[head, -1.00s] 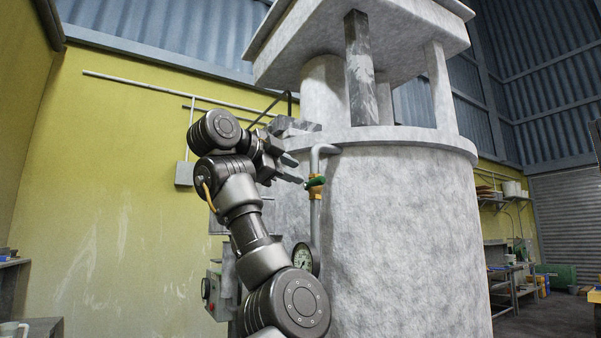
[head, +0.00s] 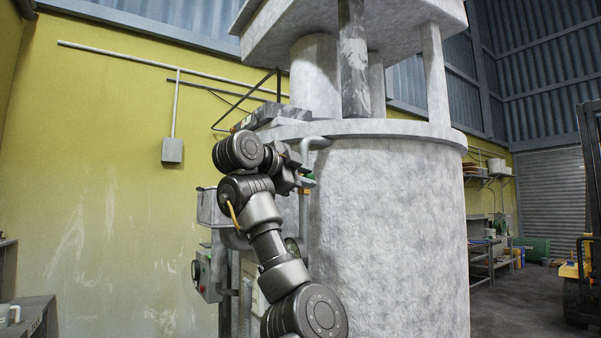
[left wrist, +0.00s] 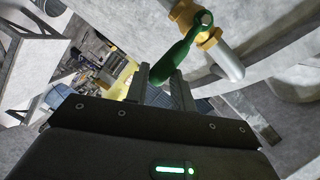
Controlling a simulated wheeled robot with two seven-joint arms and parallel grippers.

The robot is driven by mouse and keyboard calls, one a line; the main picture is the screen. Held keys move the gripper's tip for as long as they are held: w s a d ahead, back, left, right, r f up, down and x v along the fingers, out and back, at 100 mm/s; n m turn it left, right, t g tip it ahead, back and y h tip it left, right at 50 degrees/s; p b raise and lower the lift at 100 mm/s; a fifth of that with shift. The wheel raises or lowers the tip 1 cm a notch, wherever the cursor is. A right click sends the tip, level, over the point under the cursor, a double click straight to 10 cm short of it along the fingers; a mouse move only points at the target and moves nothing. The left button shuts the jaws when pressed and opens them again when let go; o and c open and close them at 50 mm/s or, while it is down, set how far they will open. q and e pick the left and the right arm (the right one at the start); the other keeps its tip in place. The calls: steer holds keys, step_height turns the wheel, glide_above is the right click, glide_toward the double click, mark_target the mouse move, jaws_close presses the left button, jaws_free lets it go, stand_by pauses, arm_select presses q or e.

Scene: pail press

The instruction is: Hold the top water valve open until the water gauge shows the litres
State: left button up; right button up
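The top water valve has a green lever (left wrist: 178,58) on a brass body (left wrist: 207,38) in a grey pipe. In the head view a bit of the green lever (head: 309,183) shows just beyond my left gripper (head: 300,178). In the left wrist view the two fingers of my left gripper (left wrist: 160,84) are apart, with the lever's free end at or between their tips. I cannot tell whether they touch it. The water gauge (head: 291,246) is mostly hidden behind my left arm, and its reading cannot be made out. My right gripper is out of view.
The large pale press cylinder (head: 390,230) stands close to the right of my left arm. A grey control box (head: 205,272) stands left of the arm. A yellow wall (head: 100,180) is behind. Open floor (head: 515,300) lies at the right.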

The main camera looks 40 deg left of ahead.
arm_select(q)
steer(key=shift+f, duration=0.25)
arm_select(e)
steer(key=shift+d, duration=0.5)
arm_select(q)
steer(key=shift+r, duration=0.1)
